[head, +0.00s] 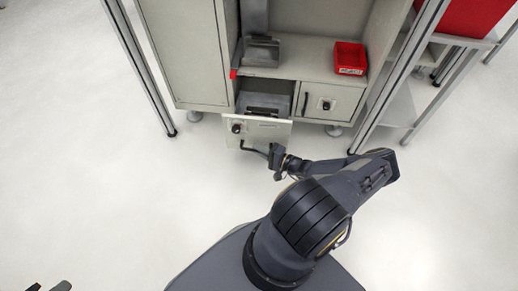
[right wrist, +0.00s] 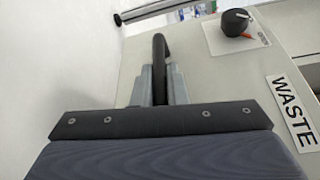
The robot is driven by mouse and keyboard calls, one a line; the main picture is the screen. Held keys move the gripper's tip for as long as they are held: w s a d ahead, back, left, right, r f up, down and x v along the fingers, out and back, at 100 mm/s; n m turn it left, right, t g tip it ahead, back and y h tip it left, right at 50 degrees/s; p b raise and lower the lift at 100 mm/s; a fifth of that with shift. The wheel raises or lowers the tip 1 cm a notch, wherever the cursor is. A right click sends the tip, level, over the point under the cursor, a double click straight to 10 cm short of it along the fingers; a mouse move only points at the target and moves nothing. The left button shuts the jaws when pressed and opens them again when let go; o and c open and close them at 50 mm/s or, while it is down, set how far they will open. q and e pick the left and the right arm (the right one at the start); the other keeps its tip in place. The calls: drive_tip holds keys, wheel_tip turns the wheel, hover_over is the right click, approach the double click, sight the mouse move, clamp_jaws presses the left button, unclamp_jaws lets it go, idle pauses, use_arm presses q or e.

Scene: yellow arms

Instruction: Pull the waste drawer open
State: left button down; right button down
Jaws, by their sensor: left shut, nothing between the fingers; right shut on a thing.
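The waste drawer (head: 268,133) stands pulled out from the lower left of the cabinet, and its dark inside shows behind the front panel. The right wrist view shows its front (right wrist: 215,75) with a "WASTE" label (right wrist: 292,108) and a black knob (right wrist: 235,22). My right gripper (head: 268,153) is at the drawer's front, shut on the black handle (right wrist: 160,50). Its fingers (right wrist: 160,85) sit on both sides of the handle in the wrist view. My left gripper (head: 48,287) shows only as dark tips at the bottom left edge, away from the drawer.
A closed compartment with a knob (head: 333,102) is right of the drawer. A red bin (head: 350,57) and a grey metal tray (head: 261,51) are on the shelf above. Metal frame posts (head: 140,65) flank the cabinet. The floor (head: 110,200) in front is clear.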

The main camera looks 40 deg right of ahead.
drive_tip(key=c, duration=1.5)
unclamp_jaws()
drive_tip(key=shift+o, duration=0.2)
drive_tip(key=p+v, duration=0.1)
drive_tip(key=v, duration=0.6)
drive_tip(key=shift+s+d+p, duration=0.2)
drive_tip(key=shift+s+p, duration=0.2)
